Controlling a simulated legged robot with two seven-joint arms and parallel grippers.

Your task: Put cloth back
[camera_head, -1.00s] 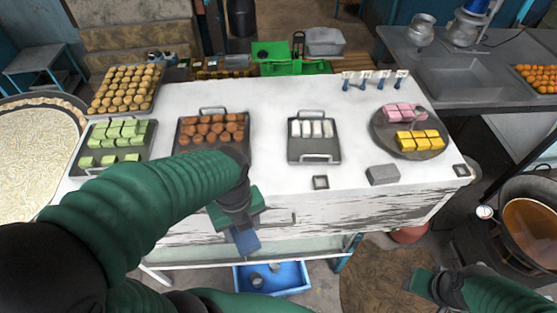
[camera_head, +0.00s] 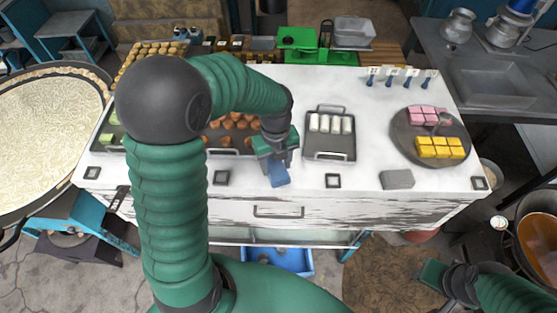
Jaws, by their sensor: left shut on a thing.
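My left gripper (camera_head: 276,160) is shut on a small blue cloth (camera_head: 279,175). It holds the cloth over the front part of the white table (camera_head: 360,205), between the tray of brown sweets (camera_head: 232,130) and the tray of white rolls (camera_head: 331,143). I cannot tell whether the cloth touches the tabletop. My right gripper (camera_head: 440,287) is low at the lower right, in front of the table and away from it. Its fingers do not show clearly.
A round plate (camera_head: 405,146) holds pink and yellow sweets. Small blue-handled signs (camera_head: 390,78) stand at the back. My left arm hides much of the left trays. A blue bin (camera_head: 296,260) is below.

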